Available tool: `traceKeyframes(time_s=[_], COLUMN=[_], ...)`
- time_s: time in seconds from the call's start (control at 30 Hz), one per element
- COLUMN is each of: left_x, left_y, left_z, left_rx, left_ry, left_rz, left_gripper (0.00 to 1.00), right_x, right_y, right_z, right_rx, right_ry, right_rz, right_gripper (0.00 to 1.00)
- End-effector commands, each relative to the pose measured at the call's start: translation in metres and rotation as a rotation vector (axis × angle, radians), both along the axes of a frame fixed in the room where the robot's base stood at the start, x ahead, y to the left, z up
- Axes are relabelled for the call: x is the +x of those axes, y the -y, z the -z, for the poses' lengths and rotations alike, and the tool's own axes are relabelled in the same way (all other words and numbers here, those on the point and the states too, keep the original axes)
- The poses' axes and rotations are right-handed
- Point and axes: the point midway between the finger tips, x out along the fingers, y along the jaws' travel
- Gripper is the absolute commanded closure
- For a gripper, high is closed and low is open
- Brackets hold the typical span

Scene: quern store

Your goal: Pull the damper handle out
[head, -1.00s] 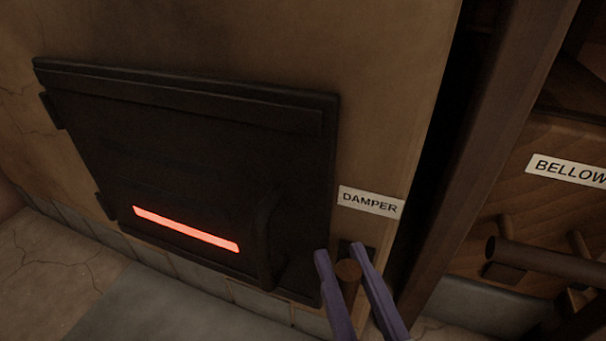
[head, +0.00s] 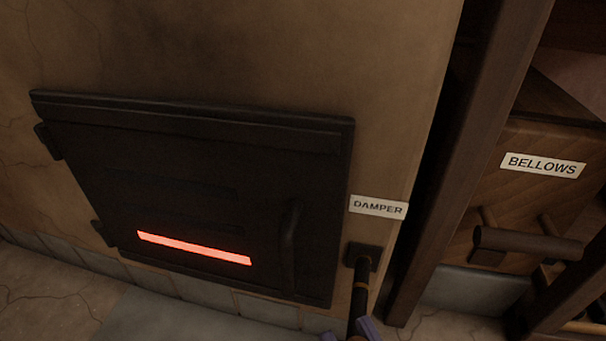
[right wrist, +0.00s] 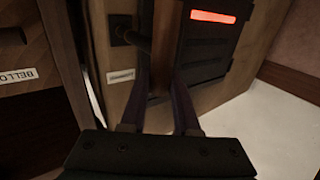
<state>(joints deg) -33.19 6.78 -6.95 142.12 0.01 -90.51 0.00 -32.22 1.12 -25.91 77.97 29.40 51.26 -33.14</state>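The damper handle (head: 360,300) is a dark rod with a brown grip, running out from a dark square plate (head: 363,256) on the stove wall. A stretch of rod shows between plate and gripper. The white DAMPER label (head: 378,207) is above the plate. My right gripper (head: 349,335), with purple fingers, is at the bottom edge of the head view, mostly cut off. In the right wrist view its fingers (right wrist: 161,92) lie on both sides of the brown grip (right wrist: 159,82) and appear closed on it. My left gripper is not in view.
The dark stove door (head: 190,190) with a glowing red slot (head: 194,248) is left of the handle. A wooden post (head: 455,165) stands to the right. Beyond it are the BELLOWS label (head: 543,165) and a wooden bellows handle (head: 525,243).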

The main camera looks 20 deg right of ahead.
Motion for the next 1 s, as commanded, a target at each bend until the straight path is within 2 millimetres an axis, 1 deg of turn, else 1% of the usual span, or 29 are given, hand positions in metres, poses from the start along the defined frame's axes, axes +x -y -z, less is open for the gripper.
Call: traceKeyframes(time_s=[0.03,0.2,0.27,0.47,0.57,0.67,0.9,1.0], left_x=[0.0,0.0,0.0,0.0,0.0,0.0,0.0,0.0], left_y=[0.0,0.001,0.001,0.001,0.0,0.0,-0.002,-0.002], left_z=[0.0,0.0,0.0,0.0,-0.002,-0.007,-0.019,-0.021], left_rx=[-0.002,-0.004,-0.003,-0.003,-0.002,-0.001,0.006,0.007], left_ry=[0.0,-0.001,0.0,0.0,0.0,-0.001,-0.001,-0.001], left_rz=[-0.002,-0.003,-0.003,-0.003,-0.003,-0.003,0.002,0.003], left_gripper=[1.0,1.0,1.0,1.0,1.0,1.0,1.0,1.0], right_x=[0.0,0.0,0.0,0.0,-0.003,-0.016,-0.065,-0.081], right_y=[-0.001,0.0,0.0,0.0,0.0,0.0,0.0,0.0], right_z=[0.001,0.001,0.001,0.001,0.0,-0.001,0.0,0.0], right_rx=[0.001,0.001,0.001,0.001,0.0,0.0,0.0,0.001], right_ry=[-0.003,-0.003,-0.002,-0.002,-0.004,-0.007,-0.008,-0.005], right_rz=[-0.004,-0.002,-0.001,0.0,-0.001,-0.002,-0.001,-0.001], right_gripper=[0.66,0.47,0.41,0.41,0.41,0.41,0.41,0.41])
